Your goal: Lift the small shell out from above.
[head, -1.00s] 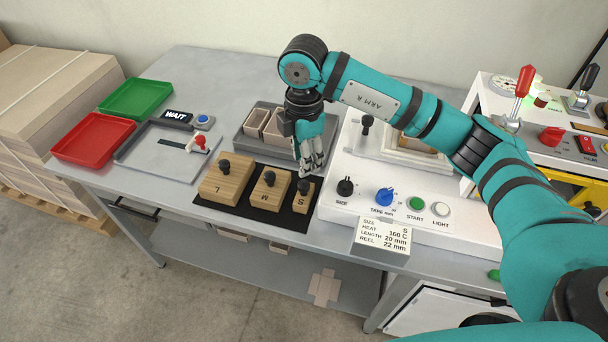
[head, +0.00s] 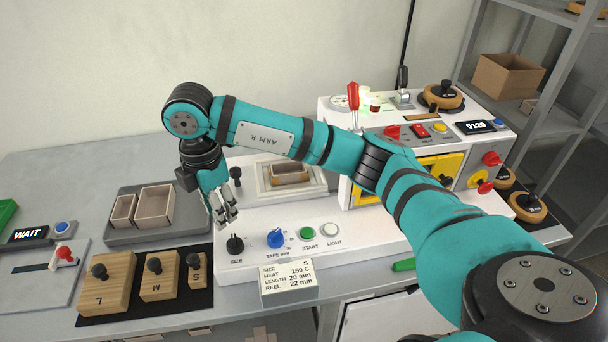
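A small open-topped cardboard shell (head: 290,176) sits in the framed recess on top of the white box-forming station (head: 330,232). Its lower part is hidden by the recess rim. My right gripper (head: 227,217) hangs pointing down over the left part of the station, to the left of the shell and clear of it. Its fingers look a little apart, with nothing between them. My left gripper is not in view.
A grey tray (head: 118,238) at left holds two open shells, a smaller one (head: 123,211) and a larger one (head: 154,207). Wooden blocks L (head: 107,285), M (head: 160,280) and S (head: 196,275) stand on a black mat. A sealing machine (head: 450,150) stands behind at right.

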